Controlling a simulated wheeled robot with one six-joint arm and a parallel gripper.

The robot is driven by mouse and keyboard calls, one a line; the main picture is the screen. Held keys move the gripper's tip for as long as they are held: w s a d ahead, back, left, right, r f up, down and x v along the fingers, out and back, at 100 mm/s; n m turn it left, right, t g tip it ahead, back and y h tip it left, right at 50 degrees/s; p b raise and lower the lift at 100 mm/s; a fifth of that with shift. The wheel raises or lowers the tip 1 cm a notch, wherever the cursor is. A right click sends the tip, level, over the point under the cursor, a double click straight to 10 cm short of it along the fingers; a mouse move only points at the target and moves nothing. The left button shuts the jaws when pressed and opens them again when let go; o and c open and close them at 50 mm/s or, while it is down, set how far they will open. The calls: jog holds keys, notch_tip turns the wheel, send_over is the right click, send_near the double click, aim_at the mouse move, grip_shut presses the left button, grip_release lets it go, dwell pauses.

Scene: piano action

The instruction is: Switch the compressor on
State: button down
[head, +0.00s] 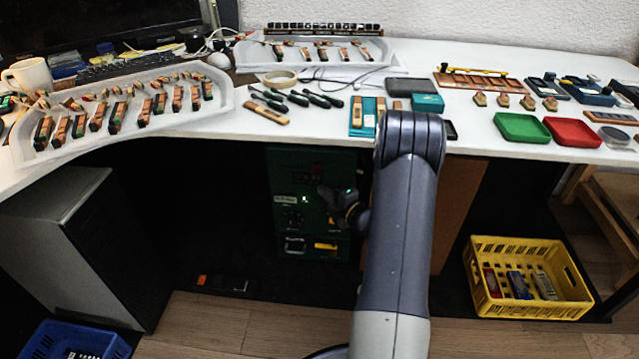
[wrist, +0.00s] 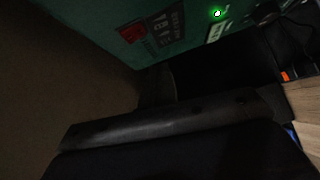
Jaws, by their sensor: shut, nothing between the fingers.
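The compressor (head: 312,165) is a green box standing in the dark space under the desk. Its front carries a dark red panel with markings, pale labels and dark fittings lower down. In the wrist view the green face (wrist: 185,22) fills the top, tilted, with a lit green light (wrist: 217,13) and a red panel (wrist: 131,33). My gripper (head: 328,196) is shut and empty, in front of the right part of the compressor's face. I cannot tell whether it touches the face. My gripper and arm hide part of the right side. The switch cannot be made out clearly.
The white desk (head: 470,135) stretches above the compressor, with trays, tools and parts on it. A grey cabinet (head: 100,240) stands under the desk at left. A yellow crate (head: 528,307) stands on the floor at right. A small orange item (head: 202,280) lies on the dark mat.

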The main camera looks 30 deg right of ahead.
jog(key=p+v, duration=0.2)
jog(key=v, duration=0.5)
jog(key=shift+s+d+f, duration=0.15)
jog(key=shift+s+f, duration=0.2)
jog(key=shift+f, duration=0.35)
jog(key=shift+w, duration=0.15)
